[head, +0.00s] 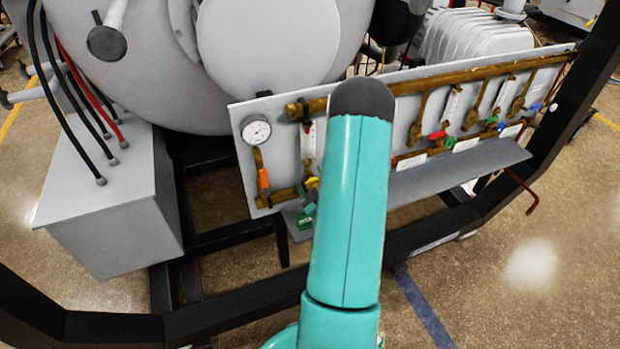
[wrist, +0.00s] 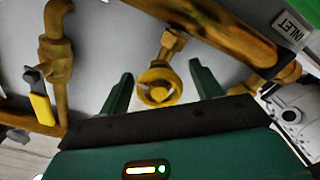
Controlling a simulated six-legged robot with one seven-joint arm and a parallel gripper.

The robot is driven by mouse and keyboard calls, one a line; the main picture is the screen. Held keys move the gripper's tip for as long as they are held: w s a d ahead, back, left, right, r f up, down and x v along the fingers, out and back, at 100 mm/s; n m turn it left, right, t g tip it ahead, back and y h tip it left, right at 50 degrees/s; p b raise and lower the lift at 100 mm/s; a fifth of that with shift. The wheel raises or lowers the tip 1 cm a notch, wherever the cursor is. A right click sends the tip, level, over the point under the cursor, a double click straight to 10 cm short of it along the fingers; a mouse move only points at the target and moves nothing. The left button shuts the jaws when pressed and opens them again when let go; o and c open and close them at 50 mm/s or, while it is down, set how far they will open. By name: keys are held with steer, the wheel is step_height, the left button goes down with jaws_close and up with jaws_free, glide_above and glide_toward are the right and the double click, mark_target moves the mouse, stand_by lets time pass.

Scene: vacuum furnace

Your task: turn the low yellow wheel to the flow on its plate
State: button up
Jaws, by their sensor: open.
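The yellow wheel (wrist: 158,88) is a small round handwheel on a brass stem, in the middle of the wrist view. My gripper (wrist: 161,80) is open, with one dark green finger on each side of the wheel and visible gaps between. The wheel stands between the fingers, and I cannot tell its exact depth relative to them. In the head view a small yellow part (head: 312,183) shows beside my teal arm, low on the panel; most of my gripper is hidden there. I see no flow mark clearly.
A brass pipe with a yellow-handled lever (wrist: 40,106) stands left of the fingers. A thick brass pipe (wrist: 215,28) crosses the upper right. The grey panel (head: 283,135) carries a gauge (head: 256,130) and several coloured valves. A grey ledge (head: 450,174) juts out below it.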

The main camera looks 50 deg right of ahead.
steer(key=shift+w+d, duration=0.35)
steer(key=shift+w, duration=0.2)
steer(key=c, duration=1)
steer(key=shift+m, duration=0.4)
steer(key=m, duration=0.4)
steer(key=shift+m, duration=0.3)
steer(key=m, duration=0.5)
steer(key=shift+m, duration=0.3)
